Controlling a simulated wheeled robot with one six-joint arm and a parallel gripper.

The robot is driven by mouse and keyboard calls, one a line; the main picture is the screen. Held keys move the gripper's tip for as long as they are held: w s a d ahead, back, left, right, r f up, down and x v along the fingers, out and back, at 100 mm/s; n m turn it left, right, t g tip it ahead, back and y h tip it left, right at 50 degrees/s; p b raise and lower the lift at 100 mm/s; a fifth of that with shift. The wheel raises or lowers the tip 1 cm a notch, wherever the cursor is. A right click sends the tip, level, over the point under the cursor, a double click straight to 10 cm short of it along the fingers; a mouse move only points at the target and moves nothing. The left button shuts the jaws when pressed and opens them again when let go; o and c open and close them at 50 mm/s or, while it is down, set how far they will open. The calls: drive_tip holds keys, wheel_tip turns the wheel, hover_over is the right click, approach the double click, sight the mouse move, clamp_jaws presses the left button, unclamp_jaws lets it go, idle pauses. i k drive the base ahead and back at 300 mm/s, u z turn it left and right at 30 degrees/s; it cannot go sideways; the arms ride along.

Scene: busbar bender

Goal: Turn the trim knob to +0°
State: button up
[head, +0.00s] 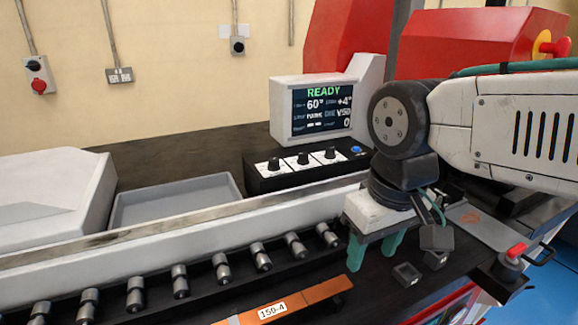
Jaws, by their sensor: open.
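A black control box (305,174) stands below the screen and carries three black knobs on white plates: a left knob (273,164), a middle knob (303,159) and a right knob (330,153). Their labels are too small to read, so I cannot tell which is the trim knob. The screen (322,110) reads READY, with 60° and what looks like +4°. My gripper (374,256) points down with two green fingers apart and nothing between them. It is in front of and to the right of the box, clear of the knobs.
A blue button (356,150) sits at the box's right end. A pale rail (200,225) and a row of metal rollers (222,268) run in front of the box. A grey tray (175,200) is left of the box.

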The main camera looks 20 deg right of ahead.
sight(330, 152)
drive_tip(key=k, duration=1.3)
drive_tip(key=z, duration=0.7)
drive_tip(key=i, duration=1.45)
drive_tip(key=u, duration=0.7)
